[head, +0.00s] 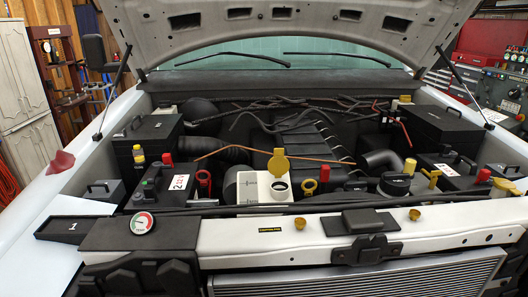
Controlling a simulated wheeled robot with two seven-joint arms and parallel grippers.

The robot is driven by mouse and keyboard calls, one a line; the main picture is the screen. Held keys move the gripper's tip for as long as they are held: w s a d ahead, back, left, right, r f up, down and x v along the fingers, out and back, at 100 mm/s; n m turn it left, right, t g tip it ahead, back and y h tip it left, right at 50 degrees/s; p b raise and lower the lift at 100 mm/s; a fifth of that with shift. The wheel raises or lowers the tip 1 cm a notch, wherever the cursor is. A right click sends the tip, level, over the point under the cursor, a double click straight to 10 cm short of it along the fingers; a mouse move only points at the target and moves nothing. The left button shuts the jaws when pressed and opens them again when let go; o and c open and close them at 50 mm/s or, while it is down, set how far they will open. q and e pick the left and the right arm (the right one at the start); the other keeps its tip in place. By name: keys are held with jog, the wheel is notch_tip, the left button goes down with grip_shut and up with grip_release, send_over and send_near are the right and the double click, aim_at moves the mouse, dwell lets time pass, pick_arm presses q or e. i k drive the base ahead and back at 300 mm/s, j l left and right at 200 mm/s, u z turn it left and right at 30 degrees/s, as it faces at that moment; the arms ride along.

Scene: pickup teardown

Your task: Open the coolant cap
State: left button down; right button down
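A white tank (258,198) stands behind the front crossbar, near the middle of the engine bay. Its round neck (281,187) shows a dark opening. A yellow cap (278,161) stands tilted up behind the neck, so this cap looks open. A round black cap (395,183) sits shut farther right. I cannot read a coolant mark on either cap. Neither of my grippers shows in the head view.
The raised hood (290,25) hangs over the bay on two thin struts. A red dipstick ring (324,173) and a yellow ring (309,187) stand right of the tank. A tray marked 1 (75,226) and a gauge (142,223) lie at the left front.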

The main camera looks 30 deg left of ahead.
aim_at(278, 166)
jog(key=k+l+z, duration=0.25)
jog(key=k, duration=0.3)
jog(key=k+l+z, duration=0.3)
jog(key=k, duration=0.25)
jog(key=l, duration=0.1)
